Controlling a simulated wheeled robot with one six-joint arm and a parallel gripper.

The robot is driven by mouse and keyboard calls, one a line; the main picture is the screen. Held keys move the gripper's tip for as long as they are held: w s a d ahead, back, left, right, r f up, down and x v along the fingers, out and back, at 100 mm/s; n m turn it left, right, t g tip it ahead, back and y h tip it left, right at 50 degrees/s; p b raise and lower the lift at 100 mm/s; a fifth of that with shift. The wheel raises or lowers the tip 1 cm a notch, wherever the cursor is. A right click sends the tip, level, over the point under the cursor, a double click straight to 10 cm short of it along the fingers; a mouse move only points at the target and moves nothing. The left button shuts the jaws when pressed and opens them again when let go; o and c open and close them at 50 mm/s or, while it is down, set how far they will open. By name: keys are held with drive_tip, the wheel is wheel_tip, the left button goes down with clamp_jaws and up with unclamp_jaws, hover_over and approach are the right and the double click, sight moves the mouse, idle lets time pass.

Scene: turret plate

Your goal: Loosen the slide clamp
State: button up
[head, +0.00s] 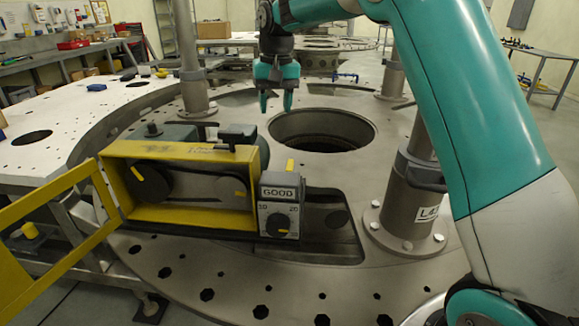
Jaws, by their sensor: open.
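My gripper (276,104) hangs pointing down above the turret plate (330,178), its two teal fingers apart with nothing between them. It is behind and above the yellow-framed drive unit (185,212), near the far-left rim of the large round hole (322,130). A black lever-like piece (237,134) sits on top of the unit, below and left of my gripper and apart from it. It may be the slide clamp; I cannot tell for sure. A grey box (280,208) with a "GOOD" label and a black dial stands at the unit's right end.
The unit's yellow guard door (48,228) stands swung open to the left. Upright posts with collars rise at the back left (190,60) and right (412,190). My arm fills the right side. A white bench plate (65,125) lies left. The air around my gripper is clear.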

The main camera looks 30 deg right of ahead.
sight(290, 164)
drive_tip(key=w+d+f+m, duration=0.3)
drive_tip(key=w+d+f, duration=0.1)
drive_tip(key=w+d, duration=0.25)
drive_tip(key=shift+m, duration=0.3)
drive_tip(key=f, duration=0.5)
drive_tip(key=f+p, duration=0.1)
drive_tip(key=f, duration=0.5)
drive_tip(key=f+p, duration=0.1)
drive_tip(key=f, duration=0.5)
drive_tip(key=shift+s+d+f, duration=0.15)
drive_tip(key=shift+d, duration=0.2)
clamp_jaws()
